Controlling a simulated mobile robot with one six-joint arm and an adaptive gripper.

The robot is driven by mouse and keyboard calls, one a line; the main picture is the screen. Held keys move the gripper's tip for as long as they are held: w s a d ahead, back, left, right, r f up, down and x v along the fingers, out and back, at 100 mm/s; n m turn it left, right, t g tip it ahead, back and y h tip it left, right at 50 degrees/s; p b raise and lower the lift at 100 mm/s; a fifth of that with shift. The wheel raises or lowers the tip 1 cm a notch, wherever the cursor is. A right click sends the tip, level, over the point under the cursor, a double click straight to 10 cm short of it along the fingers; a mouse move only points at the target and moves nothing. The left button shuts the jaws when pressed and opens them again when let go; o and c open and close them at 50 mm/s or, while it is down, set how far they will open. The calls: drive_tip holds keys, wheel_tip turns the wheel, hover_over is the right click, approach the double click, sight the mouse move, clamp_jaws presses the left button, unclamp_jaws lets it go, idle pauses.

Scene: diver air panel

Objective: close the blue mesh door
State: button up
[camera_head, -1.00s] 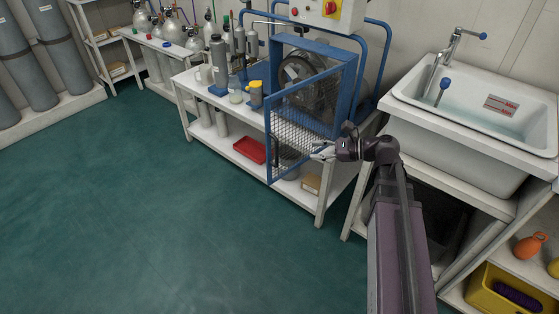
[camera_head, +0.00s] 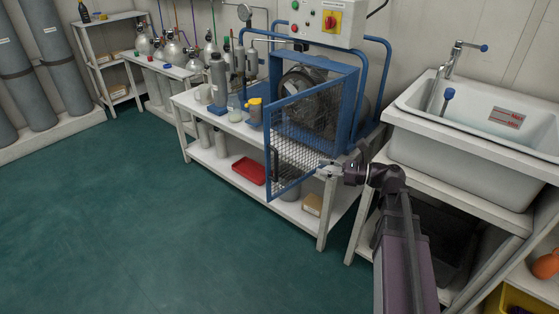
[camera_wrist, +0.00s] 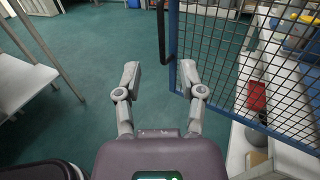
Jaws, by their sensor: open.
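The blue mesh door (camera_head: 298,132) stands swung outward from the front of the blue compressor cage (camera_head: 353,92). Its free edge points toward the open floor. In the wrist view the door (camera_wrist: 250,62) fills the upper right, with its blue edge upright near the middle. A black bar handle (camera_wrist: 161,32) shows beside that edge. My gripper (camera_head: 326,170) is at the lower right of the door in the head view. In the wrist view my gripper (camera_wrist: 160,78) is open and empty, its right finger close to the door's lower corner. Whether they touch I cannot tell.
The white bench (camera_head: 322,222) carries the cage, with a red tray (camera_head: 249,171) on its lower shelf. A white sink (camera_head: 470,150) stands to the right, close to my arm. Green floor (camera_head: 150,235) is clear in front and left.

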sight(277, 160)
drive_tip(key=shift+a, duration=0.1)
drive_tip(key=shift+x, duration=6.85)
